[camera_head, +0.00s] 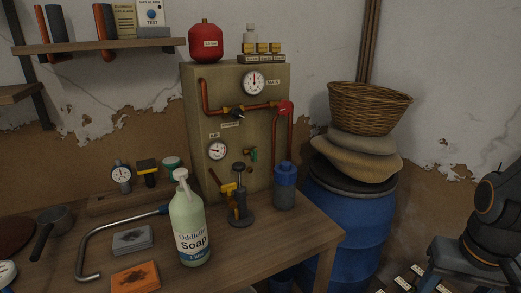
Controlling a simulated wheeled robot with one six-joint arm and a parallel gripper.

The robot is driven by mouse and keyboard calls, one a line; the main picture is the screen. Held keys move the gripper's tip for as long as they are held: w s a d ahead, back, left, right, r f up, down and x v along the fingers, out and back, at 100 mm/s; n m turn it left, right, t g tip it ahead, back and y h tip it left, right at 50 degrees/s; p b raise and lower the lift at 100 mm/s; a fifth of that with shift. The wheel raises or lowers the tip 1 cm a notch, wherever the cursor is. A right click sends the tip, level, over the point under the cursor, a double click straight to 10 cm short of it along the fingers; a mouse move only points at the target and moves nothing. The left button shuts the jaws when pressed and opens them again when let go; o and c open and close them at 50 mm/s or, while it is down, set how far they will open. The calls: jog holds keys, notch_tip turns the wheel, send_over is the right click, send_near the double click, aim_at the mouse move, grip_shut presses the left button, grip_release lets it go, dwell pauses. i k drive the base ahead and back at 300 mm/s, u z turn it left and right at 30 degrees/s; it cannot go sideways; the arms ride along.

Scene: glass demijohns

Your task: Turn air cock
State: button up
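A beige panel (190,100) stands at the back of the wooden bench and carries pipes, gauges and valves. A gauge (217,150) on its lower left has a small label that seems to read AIR. Right of this gauge is a small brass fitting with a green handle (254,154). Below it, a yellow-handled part (228,187) sits by a copper pipe, partly hidden by a dark stand tool (240,205). A dark-handled cock (237,113) is on the upper pipe. I cannot tell which fitting is the air cock. My gripper is not in view.
A soap bottle (188,225) stands in front of the panel's left side. A bent metal bar (90,240) lies on the bench. A blue barrel (350,215) with sacks and a wicker basket (368,105) is to the right.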

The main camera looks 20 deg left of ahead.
aim_at(253, 153)
jog(key=u, duration=0.4)
jog(key=k, duration=0.4)
jog(key=u, duration=0.85)
jog(key=i, duration=0.65)
jog(key=z, duration=0.1)
